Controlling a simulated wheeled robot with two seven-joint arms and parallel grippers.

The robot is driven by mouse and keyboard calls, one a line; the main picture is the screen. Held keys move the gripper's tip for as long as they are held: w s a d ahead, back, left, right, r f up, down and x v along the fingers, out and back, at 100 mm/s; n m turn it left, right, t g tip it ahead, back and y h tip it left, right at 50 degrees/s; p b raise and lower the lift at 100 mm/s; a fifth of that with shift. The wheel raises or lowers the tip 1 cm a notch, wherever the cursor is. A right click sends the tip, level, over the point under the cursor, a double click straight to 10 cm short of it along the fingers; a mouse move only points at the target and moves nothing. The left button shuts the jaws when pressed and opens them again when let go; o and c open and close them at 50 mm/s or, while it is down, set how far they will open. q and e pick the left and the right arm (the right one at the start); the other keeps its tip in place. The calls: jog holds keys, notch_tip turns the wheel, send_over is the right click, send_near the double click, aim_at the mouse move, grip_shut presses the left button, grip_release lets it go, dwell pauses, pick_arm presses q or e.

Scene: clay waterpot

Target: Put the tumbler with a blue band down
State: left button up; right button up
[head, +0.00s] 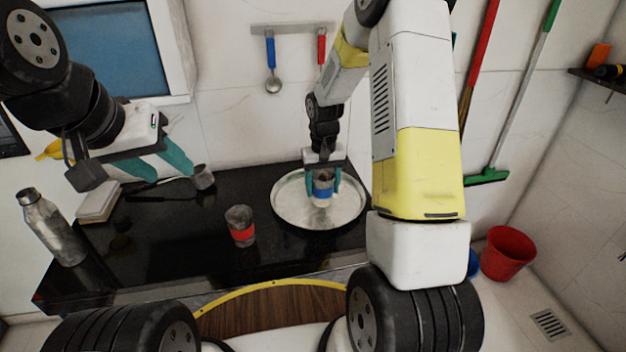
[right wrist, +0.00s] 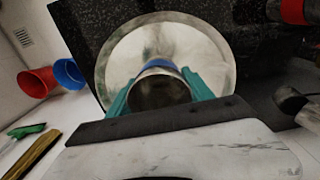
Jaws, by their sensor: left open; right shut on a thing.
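The tumbler with a blue band (head: 322,190) is a small metal cup at the round metal tray, upright in the head view. My right gripper (head: 322,181) is shut on it, with a teal finger on each side. In the right wrist view I look down into the mouth of the tumbler (right wrist: 160,90), with the tray (right wrist: 117,62) behind it. I cannot tell whether its base touches the tray (head: 285,207). My left gripper (head: 178,160) is open and empty above the left part of the black counter.
A tumbler with a red band (head: 241,228) stands on the counter (head: 185,255), left of the tray. A metal ladle or cup (head: 203,178), a white box (head: 98,203) and a steel bottle (head: 52,228) are further left. A red bucket (head: 507,253) stands at right.

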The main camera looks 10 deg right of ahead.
jog(key=shift+w+f, duration=0.1)
jog(key=shift+f, duration=1.65)
jog(key=shift+f, duration=0.15)
jog(key=o, duration=1.4)
notch_tip(320, 180, up, 12)
notch_tip(320, 180, up, 13)
jog(key=t, duration=0.2)
send_over(323, 195)
jog(key=s, duration=0.5)
jog(key=s+r+t+y, duration=0.1)
jog(key=s+r+t, duration=0.1)
jog(key=s, duration=0.6)
jog(key=s+a+r+t+y, duration=0.1)
jog(key=s+r+t, duration=0.1)
jog(key=s+r, duration=0.2)
jog(key=shift+s+a, duration=0.3)
jog(key=shift+s, duration=1.55)
